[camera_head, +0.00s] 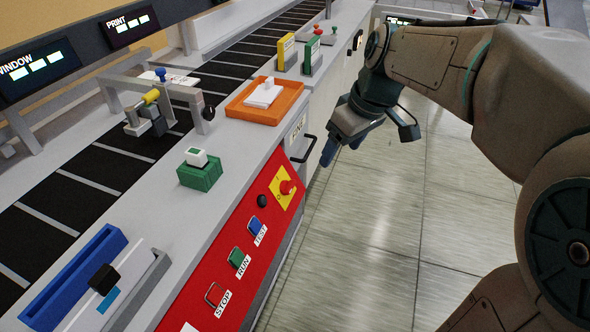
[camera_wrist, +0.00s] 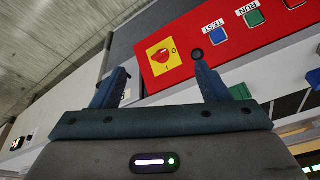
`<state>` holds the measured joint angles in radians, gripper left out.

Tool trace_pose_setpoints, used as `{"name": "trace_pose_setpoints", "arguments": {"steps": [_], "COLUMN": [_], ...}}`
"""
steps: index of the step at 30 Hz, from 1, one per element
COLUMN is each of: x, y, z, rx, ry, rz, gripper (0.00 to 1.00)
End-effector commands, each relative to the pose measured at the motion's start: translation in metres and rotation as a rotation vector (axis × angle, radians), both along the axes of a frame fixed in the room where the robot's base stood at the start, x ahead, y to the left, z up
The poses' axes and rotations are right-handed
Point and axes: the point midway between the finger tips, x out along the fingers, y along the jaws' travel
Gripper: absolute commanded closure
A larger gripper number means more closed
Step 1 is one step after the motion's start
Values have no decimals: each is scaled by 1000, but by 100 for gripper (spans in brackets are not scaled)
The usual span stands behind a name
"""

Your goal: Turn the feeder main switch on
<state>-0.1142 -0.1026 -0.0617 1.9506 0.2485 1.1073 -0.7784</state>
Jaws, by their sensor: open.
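The main switch is a red rotary knob (camera_head: 287,187) on a yellow square plate, at the far end of a red panel (camera_head: 238,243) on the machine's front. The wrist view shows the knob (camera_wrist: 160,55) close to the picture's middle, ahead of my fingers and between them in the picture. Its small plate marks are too blurred for me to tell its setting surely. My gripper (camera_head: 342,151) hangs over the aisle, beyond and to the right of the knob. Its two blue fingers (camera_wrist: 161,72) are apart, empty and clear of the knob.
The panel also carries a black round button (camera_head: 262,201), a blue TEST button (camera_head: 254,224), a green RUN button (camera_head: 236,257) and a red STOP button (camera_head: 215,294). A dark handle (camera_head: 303,148) juts out near my gripper. The aisle floor (camera_head: 390,225) is clear.

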Motion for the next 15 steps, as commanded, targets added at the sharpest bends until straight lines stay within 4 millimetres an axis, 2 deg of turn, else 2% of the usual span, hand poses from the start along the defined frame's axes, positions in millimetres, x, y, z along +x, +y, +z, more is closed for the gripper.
{"name": "trace_pose_setpoints", "arguments": {"steps": [1,6,10,15], "x": [15,54,74,86], "y": [7,27,39,46], "z": [-27,-57,-71,-78], "rx": [7,30,43,51], "ry": [-8,-46,-74,-95], "rz": [61,269,386,463], "gripper": [31,31,31,31]}}
